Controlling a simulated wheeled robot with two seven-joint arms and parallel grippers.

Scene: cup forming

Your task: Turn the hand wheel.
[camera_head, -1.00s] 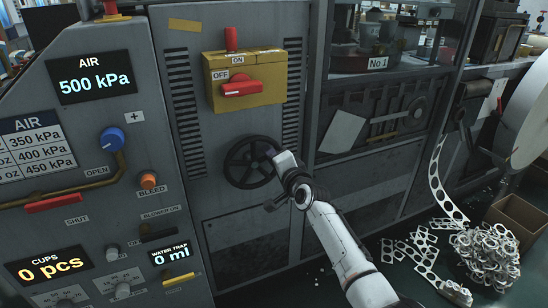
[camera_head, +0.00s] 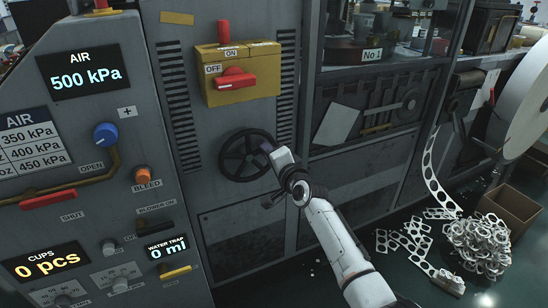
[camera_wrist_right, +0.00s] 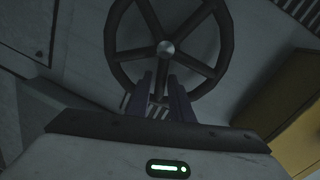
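The black hand wheel (camera_head: 231,140) is mounted on the grey machine front below the yellow switch box. Its spokes and hub (camera_wrist_right: 166,48) fill the upper middle of the right wrist view. My right gripper (camera_head: 267,148) is at the upper right side of the wheel. In the right wrist view its two dark fingers (camera_wrist_right: 163,82) are apart, reaching over the rim on either side of one spoke. A gap shows between the fingers and the spoke, so I see no clear grip. My left gripper is not in view.
The yellow box with a red switch handle (camera_head: 235,80) is just above the wheel. The control panel (camera_head: 105,220) with gauges and knobs stands to the left.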

